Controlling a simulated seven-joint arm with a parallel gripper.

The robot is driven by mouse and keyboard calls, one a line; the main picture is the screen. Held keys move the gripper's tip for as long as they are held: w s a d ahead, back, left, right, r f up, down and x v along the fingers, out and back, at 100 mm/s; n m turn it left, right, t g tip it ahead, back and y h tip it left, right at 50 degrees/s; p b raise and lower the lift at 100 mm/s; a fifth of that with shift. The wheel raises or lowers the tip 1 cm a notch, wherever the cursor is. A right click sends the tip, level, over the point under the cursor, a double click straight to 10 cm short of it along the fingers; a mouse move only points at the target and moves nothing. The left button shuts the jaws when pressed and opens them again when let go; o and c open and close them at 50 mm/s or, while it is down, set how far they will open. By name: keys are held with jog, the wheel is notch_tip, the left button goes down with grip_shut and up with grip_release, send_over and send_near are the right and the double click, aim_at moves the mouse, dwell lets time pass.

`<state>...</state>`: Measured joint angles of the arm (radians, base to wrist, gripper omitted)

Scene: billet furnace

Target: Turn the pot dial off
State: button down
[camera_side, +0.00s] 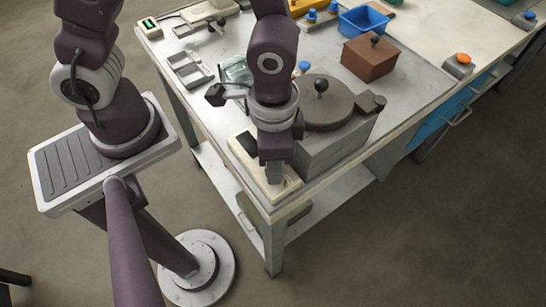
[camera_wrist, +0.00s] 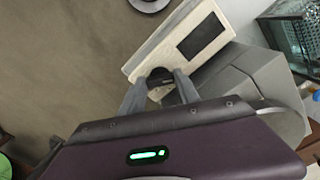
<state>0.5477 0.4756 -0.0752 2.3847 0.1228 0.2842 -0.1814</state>
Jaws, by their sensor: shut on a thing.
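A cream control panel (camera_side: 291,187) with a dark display (camera_side: 248,144) lies at the table's near corner. It also shows in the wrist view (camera_wrist: 218,18). My gripper (camera_side: 274,178) points down over the panel's near end. In the wrist view, my gripper (camera_wrist: 161,79) has its two fingers on either side of a dark round dial (camera_wrist: 160,74), shut on it. The fingers hide much of the dial, and its setting cannot be read. Beside the panel stands a grey block (camera_side: 335,150) with a round dark pot lid (camera_side: 338,110) and a black knob.
A brown lidded box (camera_side: 370,62), a blue bin (camera_side: 362,22) and an orange button (camera_side: 463,59) stand farther back. A grey tray (camera_side: 188,70) and a glass container (camera_side: 234,72) lie left of the pot. The table edge is close to my gripper.

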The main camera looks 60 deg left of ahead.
jog(key=shift+n, duration=0.3)
jog(key=c, duration=0.9)
grip_release()
notch_tip(320, 180, up, 7)
jog(key=shift+r, duration=0.1)
jog(key=s+a+r+n+t, duration=0.1)
jog(key=a+r+n+t, duration=0.1)
jog(key=a+r, duration=0.2)
jog(key=s+a+r+n+t, duration=0.1)
jog(key=s+a+r+n, duration=0.1)
jog(key=a+r, duration=0.3)
jog(key=s+a+r+n+t, duration=0.1)
jog(key=a+r+t, duration=0.1)
jog(key=a+r, duration=0.3)
jog(key=shift+s+a+r+n+t, duration=0.15)
jog(key=shift+s+n+t, duration=0.15)
jog(key=shift+n, duration=0.1)
